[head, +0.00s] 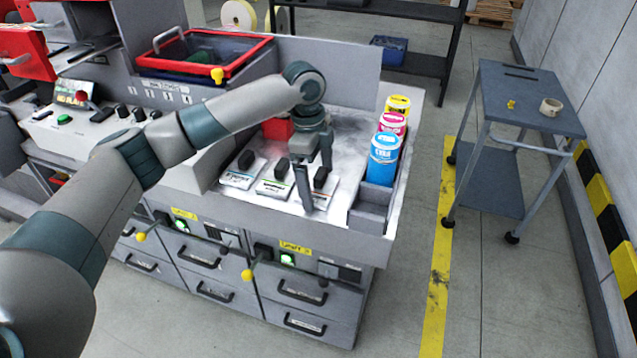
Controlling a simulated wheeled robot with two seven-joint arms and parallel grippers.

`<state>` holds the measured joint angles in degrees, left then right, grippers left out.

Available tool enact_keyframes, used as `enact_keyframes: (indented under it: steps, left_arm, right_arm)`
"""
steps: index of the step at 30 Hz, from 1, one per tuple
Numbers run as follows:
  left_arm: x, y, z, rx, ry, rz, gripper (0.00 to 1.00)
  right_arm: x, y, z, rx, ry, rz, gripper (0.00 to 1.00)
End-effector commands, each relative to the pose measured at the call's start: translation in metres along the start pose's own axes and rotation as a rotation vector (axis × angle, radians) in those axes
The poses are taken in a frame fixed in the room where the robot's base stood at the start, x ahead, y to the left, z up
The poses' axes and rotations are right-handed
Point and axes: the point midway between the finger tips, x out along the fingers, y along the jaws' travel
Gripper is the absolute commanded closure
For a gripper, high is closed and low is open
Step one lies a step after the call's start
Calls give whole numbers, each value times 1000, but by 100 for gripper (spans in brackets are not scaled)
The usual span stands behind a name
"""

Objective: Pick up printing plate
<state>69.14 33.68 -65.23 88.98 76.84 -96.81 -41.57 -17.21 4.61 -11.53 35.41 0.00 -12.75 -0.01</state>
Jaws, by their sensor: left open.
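Three flat white printing plates with dark blocks on them lie in a row on the grey machine top: a left one (241,178), a middle one (272,188) and a right one (325,196). Coloured strips show on them. My left gripper (317,186) points down over the right plate, its jaws apart near that plate's dark block (321,177). It partly covers the right plate, and I cannot tell whether the fingers touch it. My right gripper is out of view.
Cyan (383,158), magenta (393,123) and yellow (398,105) cans stand along the right edge of the machine top. A red box (278,129) sits behind my gripper. A grey cart (530,92) stands at the right, with free floor between.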

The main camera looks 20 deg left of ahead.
Motion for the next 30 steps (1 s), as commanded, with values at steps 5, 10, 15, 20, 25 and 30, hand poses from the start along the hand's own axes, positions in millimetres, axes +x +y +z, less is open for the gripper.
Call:
enact_keyframes:
  steps: [5, 10, 15, 20, 25, 30]
  left_arm:
    - [1, 0, 0, 0, 0, -1, 0]
    - [1, 0, 0, 0, 0, -1, 0]
    - [1, 0, 0, 0, 0, -1, 10]
    - [1, 0, 0, 0, 0, -1, 45]
    - [0, 0, 0, 0, 0, -2, 45]
    - [-2, 0, 0, 0, 1, -2, 45]
  right_arm:
    - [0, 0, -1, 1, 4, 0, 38]
    - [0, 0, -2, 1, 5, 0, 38]
    - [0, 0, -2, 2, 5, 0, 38]
    - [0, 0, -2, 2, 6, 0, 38]
    - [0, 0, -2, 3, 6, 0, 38]
    - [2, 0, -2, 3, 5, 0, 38]
